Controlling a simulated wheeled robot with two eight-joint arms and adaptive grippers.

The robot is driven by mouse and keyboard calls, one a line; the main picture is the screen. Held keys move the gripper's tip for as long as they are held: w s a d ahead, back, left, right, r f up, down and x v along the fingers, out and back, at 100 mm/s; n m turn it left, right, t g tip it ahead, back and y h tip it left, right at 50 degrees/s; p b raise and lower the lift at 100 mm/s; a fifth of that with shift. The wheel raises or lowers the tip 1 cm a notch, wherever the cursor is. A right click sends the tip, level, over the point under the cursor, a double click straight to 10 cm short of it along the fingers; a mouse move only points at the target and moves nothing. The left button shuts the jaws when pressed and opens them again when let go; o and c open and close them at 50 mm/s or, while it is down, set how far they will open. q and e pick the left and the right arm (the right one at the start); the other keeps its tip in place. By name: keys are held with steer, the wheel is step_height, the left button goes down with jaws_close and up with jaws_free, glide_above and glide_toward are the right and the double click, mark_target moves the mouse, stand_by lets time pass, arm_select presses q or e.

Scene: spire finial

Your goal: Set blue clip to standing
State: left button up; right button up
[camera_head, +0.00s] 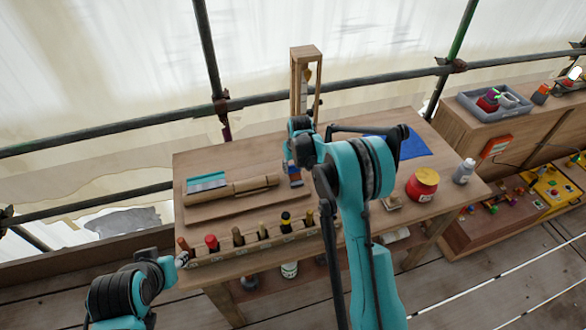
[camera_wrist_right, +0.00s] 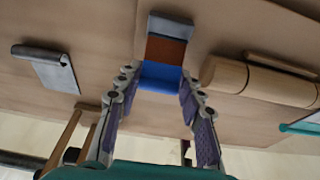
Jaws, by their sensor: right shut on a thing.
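The blue clip (camera_wrist_right: 162,76), a small block with blue, brown and grey bands, lies between the fingertips of my right gripper (camera_wrist_right: 160,84) in the right wrist view. The fingers are shut on its blue end; the brown and grey bands stick out beyond them, over the tabletop. In the head view my right gripper (camera_head: 296,150) is over the middle of the workbench, and the clip (camera_head: 294,174) shows below it, partly hidden. Whether the clip touches the table I cannot tell. My left gripper (camera_head: 178,259) is low at the bench's front left corner; its fingers are unclear.
A rolled wooden cylinder (camera_head: 228,190) and a teal-edged scraper (camera_head: 206,181) lie left of the clip. A rack (camera_head: 250,246) with several handles runs along the front edge. A wooden frame (camera_head: 305,62) stands behind. A red jar (camera_head: 423,185) and blue cloth (camera_head: 412,147) are at right.

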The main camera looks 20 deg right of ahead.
mark_target(294, 171)
steer(key=shift+s+r+t+b, duration=0.1)
steer(key=shift+s+t+b, duration=0.5)
steer(key=shift+t, duration=0.3)
steer(key=s+t+b, duration=0.1)
steer(key=t+b, duration=0.3)
steer(key=b, duration=0.1)
steer(key=s+t+b, duration=0.1)
steer(key=t+b, duration=0.1)
steer(key=b, duration=0.1)
steer(key=shift+s+r+t, duration=0.1)
steer(key=shift+s+t, duration=0.2)
steer(key=shift+s, duration=0.05)
steer(key=shift+s+r+t+b, duration=0.2)
steer(key=shift+s+t+b, duration=0.2)
steer(key=shift+t+b, duration=0.8)
steer(key=o, duration=1.2)
steer(key=shift+c, duration=0.2)
steer(key=v, duration=1.2)
steer(key=shift+d+r, duration=0.15)
steer(key=shift+r, duration=0.05)
